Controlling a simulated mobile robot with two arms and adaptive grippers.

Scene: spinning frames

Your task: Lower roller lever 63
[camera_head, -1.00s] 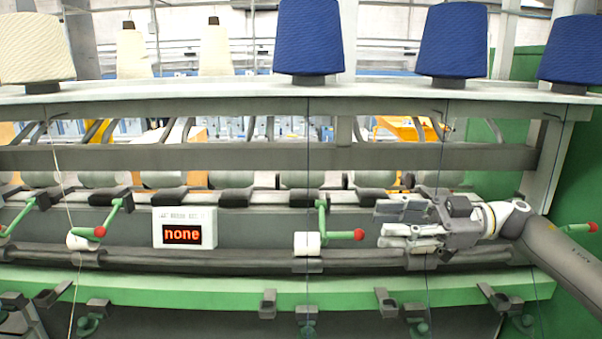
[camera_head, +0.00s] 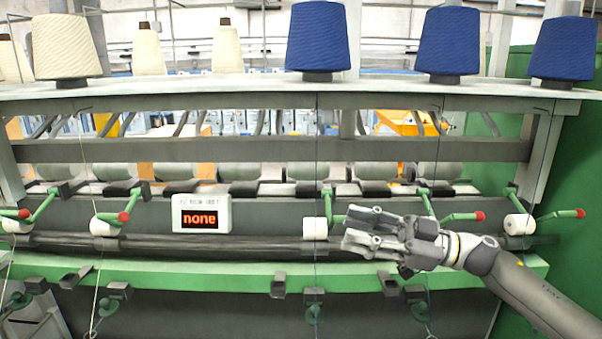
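Green roller levers with red ball ends line the spinning frame; no number 63 is legible on any. The middle lever (camera_head: 328,197) shows only its upper green part by a white roller (camera_head: 315,229); its ball end is hidden behind my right gripper. My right gripper (camera_head: 349,228) comes in from the right, with its fingers apart and pointing left, just right of that roller. I cannot tell whether it touches the lever. Other levers show at left (camera_head: 122,217), right of my gripper (camera_head: 478,216) and far right (camera_head: 577,214). My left gripper is out of view.
A display box (camera_head: 201,214) reading "none" is mounted left of the middle roller. Blue (camera_head: 318,38) and cream (camera_head: 67,46) yarn cones stand on the top shelf. Thin threads hang down in front. A green rail (camera_head: 180,277) with dark brackets runs below.

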